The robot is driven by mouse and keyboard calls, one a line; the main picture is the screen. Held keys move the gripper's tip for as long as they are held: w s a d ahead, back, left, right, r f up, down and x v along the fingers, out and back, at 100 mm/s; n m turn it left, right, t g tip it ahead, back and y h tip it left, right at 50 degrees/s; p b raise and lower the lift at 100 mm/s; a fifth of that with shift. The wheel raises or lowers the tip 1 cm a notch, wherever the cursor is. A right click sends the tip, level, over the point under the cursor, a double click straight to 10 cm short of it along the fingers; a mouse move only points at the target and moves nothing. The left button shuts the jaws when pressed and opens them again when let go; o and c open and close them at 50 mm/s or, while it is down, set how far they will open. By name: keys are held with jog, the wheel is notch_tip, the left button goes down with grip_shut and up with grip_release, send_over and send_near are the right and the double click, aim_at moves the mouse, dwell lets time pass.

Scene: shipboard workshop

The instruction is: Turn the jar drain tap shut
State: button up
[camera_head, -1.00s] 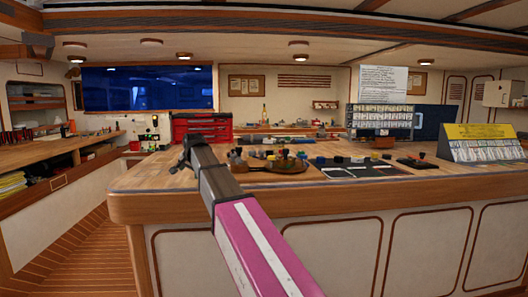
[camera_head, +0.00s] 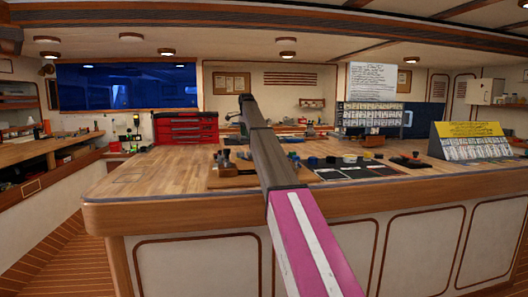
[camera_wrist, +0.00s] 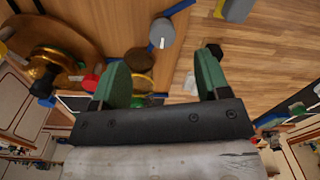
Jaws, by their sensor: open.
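In the wrist view my gripper (camera_wrist: 162,78) has two green fingers, spread apart with nothing between them. To its left is a rounded brown wooden board (camera_wrist: 85,20) with a brass fitting (camera_wrist: 50,62). A small red knob (camera_wrist: 91,83) sits beside the left finger. Grey, brown and yellow round pieces lie close to that finger. I cannot tell which piece is the jar drain tap. In the head view my arm (camera_head: 265,155) reaches up over the wooden bench (camera_head: 140,180) and hides part of the board (camera_head: 215,183); the fingers are not discernible there.
A red tool chest (camera_head: 186,129) stands on the bench behind to the left. A black mat (camera_head: 345,173) with small parts lies right of my arm. A yellow-topped card stand (camera_head: 470,140) is at the right. The bench's left part is clear.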

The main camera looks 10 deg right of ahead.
jog(key=f, duration=0.3)
jog(key=d+f, duration=0.1)
jog(key=f, duration=0.2)
jog(key=w+d+f, duration=0.1)
jog(key=f, duration=0.3)
jog(key=shift+d, duration=0.25)
jog(key=c, duration=0.9)
